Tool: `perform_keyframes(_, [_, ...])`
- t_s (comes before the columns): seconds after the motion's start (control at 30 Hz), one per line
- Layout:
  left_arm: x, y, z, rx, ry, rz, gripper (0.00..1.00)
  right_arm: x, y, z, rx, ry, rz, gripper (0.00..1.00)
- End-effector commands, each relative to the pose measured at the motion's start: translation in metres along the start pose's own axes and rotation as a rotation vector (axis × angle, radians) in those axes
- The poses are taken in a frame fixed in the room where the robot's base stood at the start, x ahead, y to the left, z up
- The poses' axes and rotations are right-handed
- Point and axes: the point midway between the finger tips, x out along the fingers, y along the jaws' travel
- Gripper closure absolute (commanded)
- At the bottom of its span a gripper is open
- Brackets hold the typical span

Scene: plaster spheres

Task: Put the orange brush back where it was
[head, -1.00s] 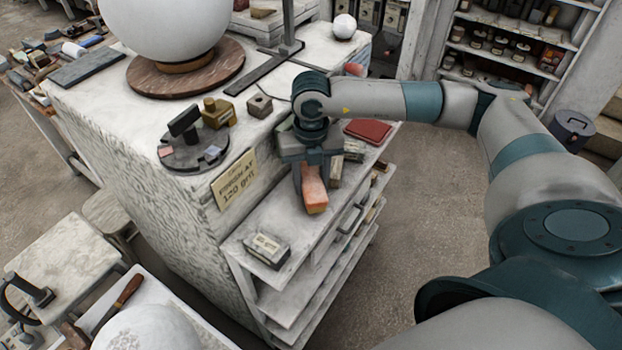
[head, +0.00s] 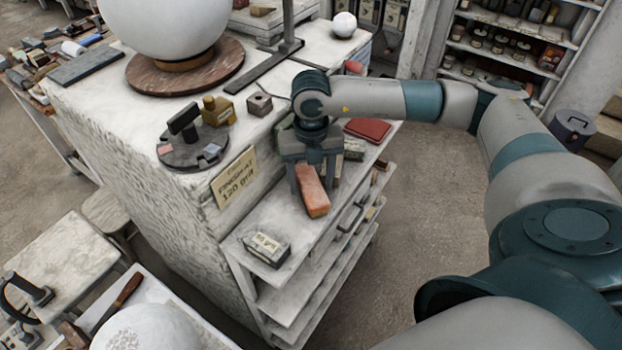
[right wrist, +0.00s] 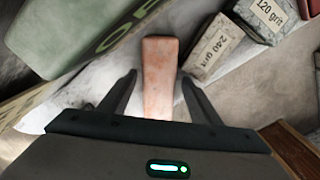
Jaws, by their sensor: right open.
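The orange brush (head: 312,197), a long salmon-orange block, lies on the upper shelf at the side of the plaster-topped bench. My right gripper (head: 312,178) is above it, pointing down, with its jaws open. In the right wrist view the brush (right wrist: 158,75) lies between the two spread fingers (right wrist: 158,84), with a gap visible on each side. Its near end is hidden by the gripper body. My left gripper is not in view.
A 240 grit box (right wrist: 213,47) and a 120 grit box (right wrist: 268,14) sit close right of the brush in the wrist view; a large green box (right wrist: 75,30) is at left. Another small box (head: 266,249) lies nearer on the shelf, with clear shelf between. A red box (head: 368,130) lies behind.

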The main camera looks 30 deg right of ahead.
Motion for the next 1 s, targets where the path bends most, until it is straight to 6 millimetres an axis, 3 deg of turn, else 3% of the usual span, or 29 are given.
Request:
perform_keyframes(0.03, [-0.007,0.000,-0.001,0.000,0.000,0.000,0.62,-0.006,0.000,0.000,0.001,-0.001,0.000,0.42])
perform_keyframes(0.17, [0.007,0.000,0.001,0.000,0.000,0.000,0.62,-0.018,0.001,0.001,-0.001,-0.004,0.003,0.42])
perform_keyframes(0.6, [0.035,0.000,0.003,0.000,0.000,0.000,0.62,-0.098,0.001,0.001,0.000,-0.004,0.002,0.42])
perform_keyframes(0.8, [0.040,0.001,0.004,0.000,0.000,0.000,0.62,-0.118,0.001,0.000,-0.001,-0.001,0.001,0.42])
perform_keyframes(1.0, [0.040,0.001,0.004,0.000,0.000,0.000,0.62,-0.124,0.000,0.000,-0.001,-0.001,0.000,0.42])
